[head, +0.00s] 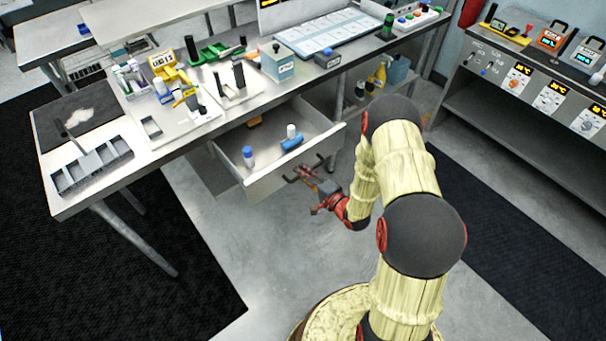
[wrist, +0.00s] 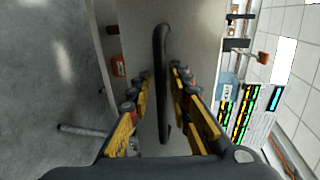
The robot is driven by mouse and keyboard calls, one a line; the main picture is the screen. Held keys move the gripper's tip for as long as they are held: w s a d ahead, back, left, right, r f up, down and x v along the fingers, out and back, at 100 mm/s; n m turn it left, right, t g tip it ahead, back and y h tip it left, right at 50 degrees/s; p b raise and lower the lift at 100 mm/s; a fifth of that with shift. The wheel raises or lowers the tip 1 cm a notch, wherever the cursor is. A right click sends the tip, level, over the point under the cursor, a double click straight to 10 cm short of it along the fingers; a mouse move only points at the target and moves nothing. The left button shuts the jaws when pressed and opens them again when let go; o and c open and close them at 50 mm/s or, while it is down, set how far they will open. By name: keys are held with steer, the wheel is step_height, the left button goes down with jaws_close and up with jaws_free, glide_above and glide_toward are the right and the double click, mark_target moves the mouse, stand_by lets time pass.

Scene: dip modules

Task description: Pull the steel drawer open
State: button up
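The steel drawer (head: 292,173) under the bench stands pulled out, with its inside showing in the head view. It holds a blue-capped bottle, a white-capped item and a blue item. Its dark bar handle (wrist: 162,85) runs upright through the middle of the wrist view, in front of the drawer's grey face. My gripper (head: 312,180) is at the drawer front, by the handle. In the wrist view my gripper (wrist: 161,78) has its fingers on either side of the handle, with narrow gaps showing, so it looks open around the bar rather than clamped.
The steel bench (head: 220,125) above carries a grey rack (head: 92,170), a yellow device, a green tool and a white tray. A second bench with meters (head: 548,85) stands at the right. The floor (head: 235,240) in front of the drawer is clear apart from my base.

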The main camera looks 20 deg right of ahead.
steer(key=shift+o, duration=0.4)
steer(key=v, duration=1.2)
